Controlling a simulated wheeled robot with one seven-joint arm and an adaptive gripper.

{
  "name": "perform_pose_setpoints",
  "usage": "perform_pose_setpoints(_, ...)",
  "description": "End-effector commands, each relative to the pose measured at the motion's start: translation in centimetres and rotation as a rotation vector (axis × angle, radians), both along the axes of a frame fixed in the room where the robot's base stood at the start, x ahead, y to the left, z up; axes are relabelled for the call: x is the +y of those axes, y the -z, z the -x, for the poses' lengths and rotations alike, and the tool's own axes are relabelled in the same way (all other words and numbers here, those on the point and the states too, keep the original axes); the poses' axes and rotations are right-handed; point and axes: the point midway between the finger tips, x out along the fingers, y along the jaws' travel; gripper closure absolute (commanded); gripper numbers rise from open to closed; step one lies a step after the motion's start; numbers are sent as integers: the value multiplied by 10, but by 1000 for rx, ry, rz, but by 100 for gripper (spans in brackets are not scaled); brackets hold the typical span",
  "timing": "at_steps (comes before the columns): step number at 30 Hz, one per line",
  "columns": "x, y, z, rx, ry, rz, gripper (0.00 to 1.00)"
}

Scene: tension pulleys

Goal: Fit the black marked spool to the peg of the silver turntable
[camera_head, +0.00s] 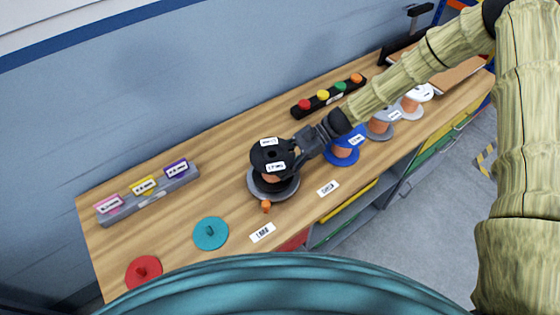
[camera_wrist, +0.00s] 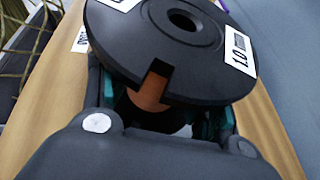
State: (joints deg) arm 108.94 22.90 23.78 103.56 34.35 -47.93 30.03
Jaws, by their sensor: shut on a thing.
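The black marked spool (camera_head: 268,159) has white labels on its top flange and copper-coloured winding below it. My gripper (camera_head: 306,145) is shut on the spool from its right side. The spool is over the silver turntable (camera_head: 289,193), whose grey rim shows around its lower part. The turntable's peg is hidden, so I cannot tell whether the spool is seated on it. In the wrist view the spool (camera_wrist: 180,60) fills the upper middle, its flange looking tilted, with the centre hole open and copper winding showing through a notch. The fingertips are mostly hidden under the flange.
Empty teal (camera_head: 211,233) and red (camera_head: 144,271) turntables are at left. A grey rack (camera_head: 150,196) and a black button bar (camera_head: 328,97) lie behind.

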Motion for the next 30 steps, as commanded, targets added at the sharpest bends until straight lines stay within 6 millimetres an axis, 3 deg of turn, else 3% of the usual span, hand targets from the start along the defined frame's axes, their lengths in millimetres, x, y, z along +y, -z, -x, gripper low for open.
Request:
perform_pose_setpoints(27, 0, 8, 0, 0, 0, -1, 85)
perform_pose_setpoints(28, 0, 8, 0, 0, 0, -1, 34)
perform_pose_setpoints(30, 0, 8, 0, 0, 0, -1, 21)
